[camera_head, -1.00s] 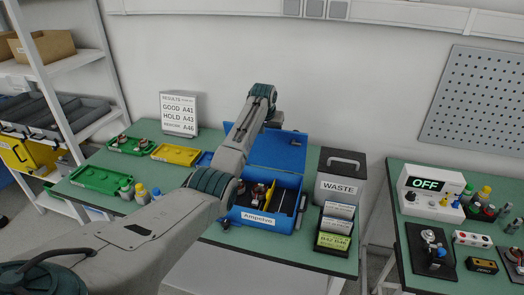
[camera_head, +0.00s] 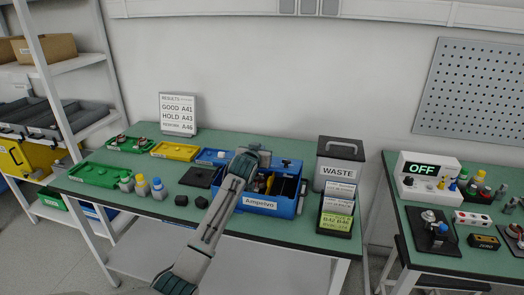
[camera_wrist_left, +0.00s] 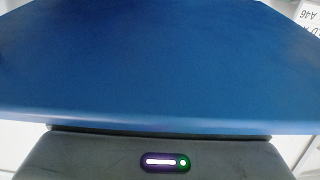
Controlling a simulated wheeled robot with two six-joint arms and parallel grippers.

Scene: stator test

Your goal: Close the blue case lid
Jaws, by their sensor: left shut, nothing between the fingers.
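The blue case (camera_head: 272,207), labelled Ampelvo, stands on the green bench with dark and yellow contents showing inside. Its lid (camera_head: 287,164) is still open and shows as a short blue strip at the back of the case, with a dark latch on it. My left gripper (camera_head: 258,153) is at the lid's top, left of its middle; its fingers are mostly hidden and look shut and empty. In the left wrist view a broad blue surface, seemingly the lid (camera_wrist_left: 160,75), fills most of the picture close to the camera. I cannot tell whether they touch. My right gripper is out of view.
A grey WASTE bin (camera_head: 341,158) and a card rack (camera_head: 337,210) stand right of the case. A dark square pad (camera_head: 201,177), green and yellow trays (camera_head: 172,153) and bottles (camera_head: 141,186) are on the left. A wall stands behind the bench.

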